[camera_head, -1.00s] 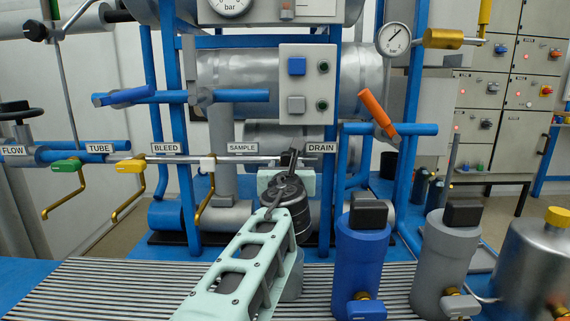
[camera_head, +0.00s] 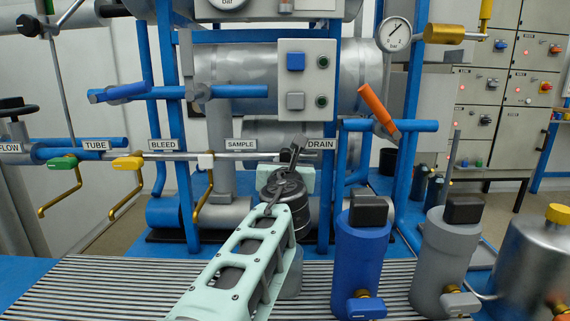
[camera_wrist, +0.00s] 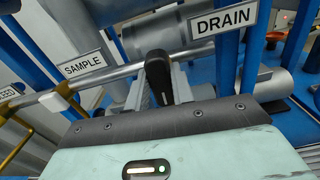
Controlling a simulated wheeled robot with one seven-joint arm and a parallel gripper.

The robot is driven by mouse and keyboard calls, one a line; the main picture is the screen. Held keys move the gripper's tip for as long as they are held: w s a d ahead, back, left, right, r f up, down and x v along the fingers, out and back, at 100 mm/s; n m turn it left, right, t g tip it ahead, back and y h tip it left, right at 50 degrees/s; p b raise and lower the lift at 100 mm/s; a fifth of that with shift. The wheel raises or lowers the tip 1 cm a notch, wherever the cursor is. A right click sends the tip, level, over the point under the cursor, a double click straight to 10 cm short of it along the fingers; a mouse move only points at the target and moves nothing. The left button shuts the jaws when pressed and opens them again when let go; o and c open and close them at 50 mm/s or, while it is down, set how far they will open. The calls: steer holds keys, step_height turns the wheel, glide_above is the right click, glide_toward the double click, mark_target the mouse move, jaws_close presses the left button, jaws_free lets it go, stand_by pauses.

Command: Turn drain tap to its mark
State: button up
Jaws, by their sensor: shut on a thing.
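The drain tap shows in the wrist view as a black lever (camera_wrist: 157,68) with a pale line on it, at the pipe beside the DRAIN label (camera_wrist: 223,21). In the head view the DRAIN label (camera_head: 321,144) is just right of my gripper (camera_head: 290,157), and my gripper and wrist largely cover the tap. My gripper is shut on the tap's lever; its grey fingers are only partly visible in the wrist view. I cannot make out the tap's mark in either view.
White (camera_head: 206,161), yellow (camera_head: 128,163) and green (camera_head: 63,162) taps sit along the pipe to the left. A blue canister (camera_head: 360,255) and a grey one (camera_head: 444,258) stand to the right of my arm. The slatted surface (camera_head: 110,285) is clear at left.

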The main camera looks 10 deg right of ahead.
steer(key=m, duration=0.3)
steer(key=shift+d+m, duration=0.1)
steer(key=shift+m, duration=0.3)
steer(key=m, duration=0.4)
steer(key=shift+d+f+m, duration=0.15)
steer(key=shift+m, duration=0.15)
steer(key=shift+d+f+m, duration=0.1)
steer(key=shift+f+m, duration=0.05)
steer(key=shift+m, duration=2.05)
steer(key=shift+f+m, duration=0.1)
steer(key=shift+m, duration=2.1)
steer(key=o, duration=1)
steer(key=shift+s, duration=0.1)
